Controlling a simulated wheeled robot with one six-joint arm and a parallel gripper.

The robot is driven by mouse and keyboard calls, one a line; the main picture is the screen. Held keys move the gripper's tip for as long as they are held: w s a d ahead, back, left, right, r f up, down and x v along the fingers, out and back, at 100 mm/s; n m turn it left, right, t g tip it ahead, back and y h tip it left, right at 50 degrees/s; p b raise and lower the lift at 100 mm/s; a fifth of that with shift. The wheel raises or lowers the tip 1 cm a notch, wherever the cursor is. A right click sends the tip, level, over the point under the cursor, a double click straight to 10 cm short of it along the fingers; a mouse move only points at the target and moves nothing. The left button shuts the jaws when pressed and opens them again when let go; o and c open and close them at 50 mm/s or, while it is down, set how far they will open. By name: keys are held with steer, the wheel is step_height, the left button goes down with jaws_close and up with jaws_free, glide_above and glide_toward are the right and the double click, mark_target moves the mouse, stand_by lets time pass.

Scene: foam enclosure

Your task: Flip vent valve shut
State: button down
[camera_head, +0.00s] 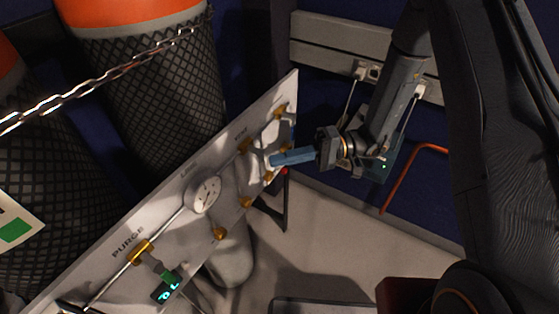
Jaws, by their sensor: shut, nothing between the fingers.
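A tilted white panel (160,221) carries gauges, tubing and brass fittings. One label reads PURGE; the smaller labels toward its upper right end are too small to read surely. The vent valve cannot be told for certain; brass fittings (281,111) sit at that upper right end, some of them partly hidden by my gripper. My gripper (272,160) has blue fingers, shut together and pointing left at the panel's upper right part. Its tips are at or very near the fittings there; I cannot tell whether they touch. Nothing shows between the fingers.
Large cylinders in black mesh (160,95) stand behind the panel, with a chain (100,80) across them. A round gauge (205,194) and a green-lit readout (166,290) are on the panel. An orange bent pipe (408,165) is at the right. Light floor (330,240) below is mostly clear.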

steer(key=w+a+f+b+v, duration=0.1)
steer(key=w+b+v, duration=0.15)
steer(key=v, duration=0.95)
steer(key=s+d+r+m+h, duration=0.25)
steer(key=s+d+h, duration=0.25)
steer(key=s+h, duration=0.6)
steer(key=s+d+r+m+t+h, duration=0.2)
steer(key=s+d+r+t+h, duration=0.2)
steer(key=d, duration=0.4)
steer(key=shift+t+h, duration=0.7)
steer(key=shift+s, duration=0.1)
